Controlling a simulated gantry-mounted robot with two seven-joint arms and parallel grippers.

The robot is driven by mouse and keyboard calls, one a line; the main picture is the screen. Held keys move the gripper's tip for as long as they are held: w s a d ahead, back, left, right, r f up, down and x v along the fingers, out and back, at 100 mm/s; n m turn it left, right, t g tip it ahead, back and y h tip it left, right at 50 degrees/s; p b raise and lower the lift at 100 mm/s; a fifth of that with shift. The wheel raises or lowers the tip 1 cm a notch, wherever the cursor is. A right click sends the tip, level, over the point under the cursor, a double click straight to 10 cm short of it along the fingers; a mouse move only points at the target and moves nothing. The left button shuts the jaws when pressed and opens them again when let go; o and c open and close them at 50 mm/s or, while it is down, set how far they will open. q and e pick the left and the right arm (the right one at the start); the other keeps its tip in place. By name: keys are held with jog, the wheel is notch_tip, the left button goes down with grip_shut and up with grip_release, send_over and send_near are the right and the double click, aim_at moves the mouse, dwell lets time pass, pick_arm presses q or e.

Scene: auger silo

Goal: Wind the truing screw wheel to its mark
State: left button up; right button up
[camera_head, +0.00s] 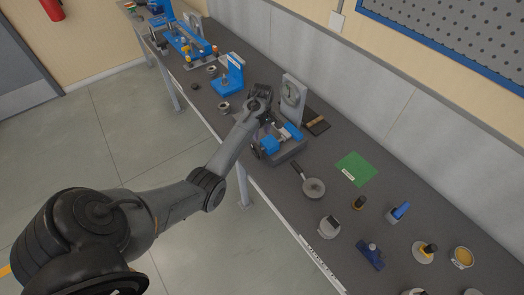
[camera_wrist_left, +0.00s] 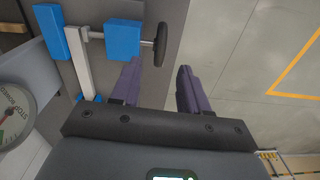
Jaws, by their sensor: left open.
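The truing screw wheel (camera_wrist_left: 160,44) is a dark wheel seen nearly edge-on in the left wrist view, on a screw through a blue block (camera_wrist_left: 122,39). In the head view the wheel (camera_head: 256,152) shows at the near left side of the grey fixture (camera_head: 286,153). My left gripper (camera_wrist_left: 160,72) is open and empty, its dark fingers either side of the wheel's line, with the wheel just beyond the tips; contact cannot be told. My right gripper is out of view.
A long grey bench (camera_head: 322,152) runs along the wall. A pan-like tool (camera_head: 312,186), a green mat (camera_head: 356,169) and several small tools lie to the right. A blue stand (camera_head: 230,78) is farther left. Open floor lies in front of the bench.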

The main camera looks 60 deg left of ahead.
aim_at(258, 148)
pick_arm(q)
jog(key=shift+s+a+f, duration=0.35)
jog(key=shift+a+f, duration=0.2)
jog(key=shift+f, duration=0.05)
notch_tip(258, 148, down, 10)
jog(key=shift+f, duration=0.1)
jog(key=shift+c, duration=0.2)
grip_shut()
